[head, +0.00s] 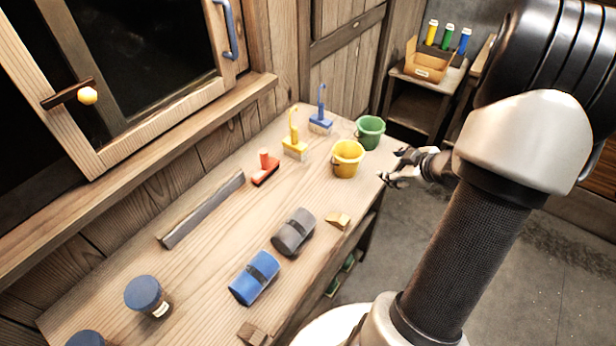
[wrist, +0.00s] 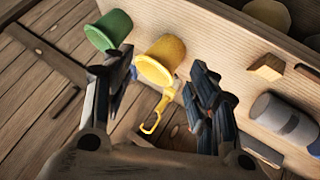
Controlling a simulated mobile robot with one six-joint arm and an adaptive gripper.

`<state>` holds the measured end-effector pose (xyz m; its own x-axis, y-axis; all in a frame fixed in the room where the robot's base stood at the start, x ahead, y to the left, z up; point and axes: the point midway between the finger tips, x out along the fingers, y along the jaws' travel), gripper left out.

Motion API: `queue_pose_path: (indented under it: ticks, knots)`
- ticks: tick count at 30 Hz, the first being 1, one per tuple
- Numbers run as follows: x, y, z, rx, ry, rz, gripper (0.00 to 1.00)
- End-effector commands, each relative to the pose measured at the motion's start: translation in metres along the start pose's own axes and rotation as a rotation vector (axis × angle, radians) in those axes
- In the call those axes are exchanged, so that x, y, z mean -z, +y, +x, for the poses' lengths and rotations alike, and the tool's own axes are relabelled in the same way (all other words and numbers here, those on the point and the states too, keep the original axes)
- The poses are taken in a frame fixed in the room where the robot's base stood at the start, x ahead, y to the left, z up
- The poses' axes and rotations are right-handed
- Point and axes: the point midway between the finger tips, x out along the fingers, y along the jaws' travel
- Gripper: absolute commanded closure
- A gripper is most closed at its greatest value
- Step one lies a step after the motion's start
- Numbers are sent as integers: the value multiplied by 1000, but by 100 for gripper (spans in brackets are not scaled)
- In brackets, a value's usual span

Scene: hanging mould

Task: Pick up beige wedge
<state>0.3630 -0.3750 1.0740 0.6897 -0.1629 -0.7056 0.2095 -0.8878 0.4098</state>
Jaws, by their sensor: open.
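The beige wedge (head: 338,220) lies on the wooden bench (head: 205,270) close to its front edge, right of the grey roll. It also shows in the wrist view (wrist: 267,67), to the right of my gripper's fingers. My gripper (head: 393,171) is open and empty at the bench's front edge, near the yellow bucket and apart from the wedge. In the wrist view my gripper (wrist: 165,75) has its fingers wide apart, with the yellow bucket (wrist: 168,52) seen between them. A darker brown block (head: 252,334) sits at the bench's near edge.
A yellow bucket (head: 347,158) and green bucket (head: 370,132) stand at the far end. Grey (head: 293,231) and blue (head: 254,277) rolls lie left of the wedge. Red (head: 265,170), yellow (head: 294,148) and blue (head: 321,122) brushes stand toward the wall. Floor is clear in front.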

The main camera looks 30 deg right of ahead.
Motion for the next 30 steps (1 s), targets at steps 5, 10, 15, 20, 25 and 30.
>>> queue_pose_path:
  ticks: [5,10,15,20,25,30]
  knots:
    - [-82,-68,-12,202,226,135,47]
    - [-104,-117,-42,310,426,243,47]
    - [-104,-135,-52,347,506,278,47]
    - [-91,-143,-30,353,510,277,47]
    - [-71,-153,2,353,509,276,47]
    - [-54,-161,30,351,507,276,47]
